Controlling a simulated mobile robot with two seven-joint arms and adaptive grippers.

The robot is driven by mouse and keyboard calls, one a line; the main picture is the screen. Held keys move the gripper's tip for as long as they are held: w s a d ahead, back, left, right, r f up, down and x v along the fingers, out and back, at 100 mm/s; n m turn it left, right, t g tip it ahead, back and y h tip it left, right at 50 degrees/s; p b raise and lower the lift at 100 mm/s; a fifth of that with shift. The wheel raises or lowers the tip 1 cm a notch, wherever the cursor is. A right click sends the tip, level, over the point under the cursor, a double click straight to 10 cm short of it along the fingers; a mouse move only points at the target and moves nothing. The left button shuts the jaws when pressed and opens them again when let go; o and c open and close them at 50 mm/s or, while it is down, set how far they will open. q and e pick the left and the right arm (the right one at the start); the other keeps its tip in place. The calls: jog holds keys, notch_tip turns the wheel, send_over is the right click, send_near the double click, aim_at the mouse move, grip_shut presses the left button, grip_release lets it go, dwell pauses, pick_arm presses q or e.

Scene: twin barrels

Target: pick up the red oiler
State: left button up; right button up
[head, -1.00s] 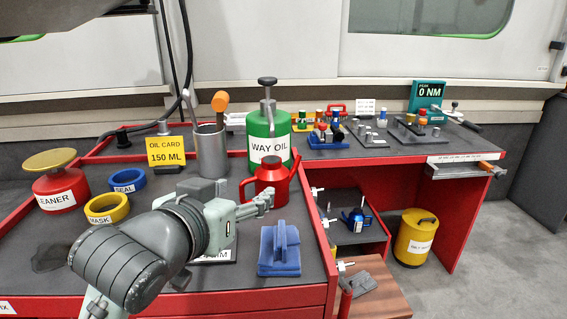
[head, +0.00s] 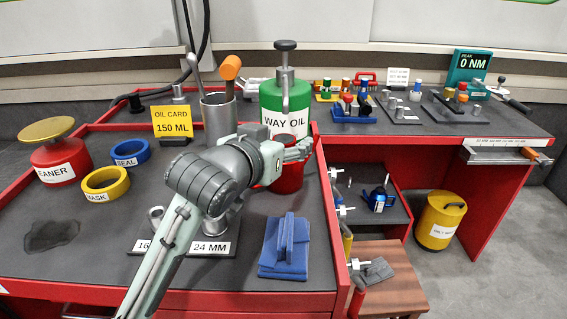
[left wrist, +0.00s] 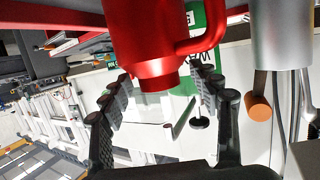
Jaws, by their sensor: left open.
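The red oiler (head: 288,180) stands on the dark top of the red bench, in front of the green way oil can (head: 271,98). My left gripper (head: 303,149) is at the oiler's upper part in the head view, and my arm hides part of the oiler. In the left wrist view the oiler (left wrist: 152,40) hangs in from the top, its handle to the right. The open fingers of my left gripper (left wrist: 160,84) lie on either side of its narrower end; I cannot tell whether they touch it. My right gripper is not in view.
A grey metal cup (head: 219,118) with an orange-handled tool stands left of the way oil can. Yellow (head: 106,184) and blue (head: 131,153) rings, a red cleaner can (head: 60,165) and a yellow card (head: 172,121) are to the left.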

pick_arm(q)
jog(key=shift+w+d+f, duration=0.1)
jog(key=shift+w+d, duration=0.05)
jog(key=shift+w, duration=0.15)
grip_shut()
